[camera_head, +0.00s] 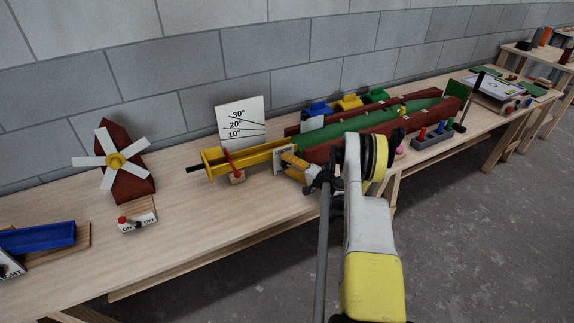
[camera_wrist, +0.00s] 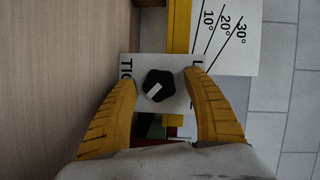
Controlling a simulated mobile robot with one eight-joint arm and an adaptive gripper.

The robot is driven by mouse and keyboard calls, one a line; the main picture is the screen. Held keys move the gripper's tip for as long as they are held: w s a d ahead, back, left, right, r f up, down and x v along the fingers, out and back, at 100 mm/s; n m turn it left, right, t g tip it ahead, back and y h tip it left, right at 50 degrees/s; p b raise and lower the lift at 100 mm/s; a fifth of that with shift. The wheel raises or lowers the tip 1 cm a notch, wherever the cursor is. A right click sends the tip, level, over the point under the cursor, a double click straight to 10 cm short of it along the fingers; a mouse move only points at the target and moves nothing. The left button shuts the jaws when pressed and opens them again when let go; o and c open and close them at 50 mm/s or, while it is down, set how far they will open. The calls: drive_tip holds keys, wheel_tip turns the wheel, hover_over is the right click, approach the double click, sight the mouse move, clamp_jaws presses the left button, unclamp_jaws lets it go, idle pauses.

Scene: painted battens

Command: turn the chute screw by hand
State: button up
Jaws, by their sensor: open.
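The chute screw is a black knob (camera_wrist: 158,86) with a white mark on a white plate (camera_wrist: 150,62). Cut-off lettering shows at both sides of the plate, "TIG" at the left and "L" at the right. My gripper (camera_wrist: 159,77) is open, with one yellow finger on each side of the knob and gaps between. In the head view my gripper (camera_head: 288,164) is at the plate (camera_head: 278,160), and the knob is hidden there. The green chute (camera_head: 330,134) has red-brown sides and lies behind my arm, beside a yellow frame (camera_head: 240,157).
A white angle board (camera_head: 240,115) marked 10, 20 and 30 degrees stands behind the frame. A windmill (camera_head: 125,175), an ON/OFF switch (camera_head: 137,221) and a blue trough (camera_head: 38,238) are at the left.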

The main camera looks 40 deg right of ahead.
drive_tip(key=s, duration=0.5)
drive_tip(key=s+d, duration=0.1)
drive_tip(key=s, duration=0.1)
drive_tip(key=shift+s+r, duration=0.25)
drive_tip(key=shift+r, duration=0.05)
drive_tip(key=shift+w+r, duration=0.2)
drive_tip(key=shift+w, duration=0.05)
wheel_tip(320, 180, up, 7)
drive_tip(key=a+n+g+h+p, duration=0.2)
drive_tip(key=n+g+h+p, duration=0.25)
drive_tip(key=n+g, duration=0.5)
drive_tip(key=shift+n+t+y, duration=0.35)
drive_tip(key=shift+n+t, duration=0.3)
drive_tip(key=shift+t, duration=0.2)
drive_tip(key=b+x, duration=0.1)
drive_tip(key=x, duration=0.2)
drive_tip(key=b+x, duration=0.1)
drive_tip(key=x, duration=0.3)
drive_tip(key=b+x, duration=0.2)
drive_tip(key=x, duration=0.1)
drive_tip(key=shift+s+f, duration=0.15)
drive_tip(key=shift+f, duration=0.3)
drive_tip(key=shift+c, duration=0.2)
drive_tip(key=c, duration=1.1)
